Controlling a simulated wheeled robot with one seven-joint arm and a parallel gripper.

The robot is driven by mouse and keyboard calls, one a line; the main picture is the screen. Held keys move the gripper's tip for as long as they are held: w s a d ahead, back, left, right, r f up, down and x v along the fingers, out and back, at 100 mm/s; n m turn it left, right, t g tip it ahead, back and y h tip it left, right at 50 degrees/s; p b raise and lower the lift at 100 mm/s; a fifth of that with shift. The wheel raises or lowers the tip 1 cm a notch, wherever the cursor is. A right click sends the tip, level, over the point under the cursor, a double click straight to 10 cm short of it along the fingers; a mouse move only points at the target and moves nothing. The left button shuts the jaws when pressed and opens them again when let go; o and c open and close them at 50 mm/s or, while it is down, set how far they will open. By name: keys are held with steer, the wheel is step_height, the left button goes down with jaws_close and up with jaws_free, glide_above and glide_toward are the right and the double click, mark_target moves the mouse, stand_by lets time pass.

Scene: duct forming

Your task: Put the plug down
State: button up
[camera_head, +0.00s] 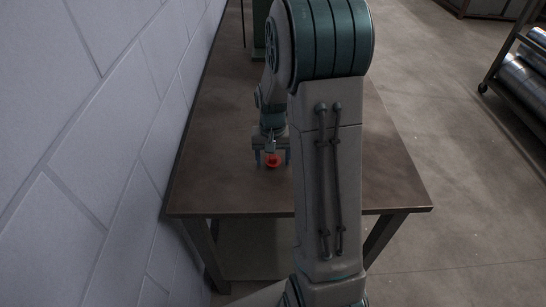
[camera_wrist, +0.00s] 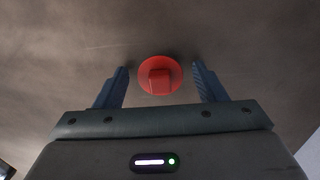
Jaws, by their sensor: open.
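The red plug (camera_head: 273,160) is on the brown table (camera_head: 225,190), near its front edge. In the wrist view the plug (camera_wrist: 160,76) shows as a red disc with a smaller square block on it. My gripper (camera_head: 272,160) is over the plug, with one finger on each side. In the wrist view my gripper (camera_wrist: 161,78) is open, and a gap shows between each blue finger and the plug. The plug's underside is hidden.
A pale block wall (camera_head: 110,110) runs along the table's left side. A dark green object (camera_head: 258,30) stands at the table's far end. A rack with metal rolls (camera_head: 525,75) is at the far right. The table around the plug is bare.

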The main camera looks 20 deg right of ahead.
mark_target(272, 158)
step_height(272, 158, up, 12)
steer(key=s+a+r+n+t, duration=0.1)
steer(key=s+a, duration=0.3)
steer(key=s, duration=0.5)
steer(key=s+a+r+n+t, duration=0.1)
steer(key=s+a+r+n, duration=0.1)
steer(key=s+a, duration=0.3)
steer(key=s+n, duration=0.1)
steer(key=s, duration=0.3)
steer(key=shift+a+t, duration=0.25)
steer(key=shift+t, duration=0.15)
steer(key=shift+c, duration=0.3)
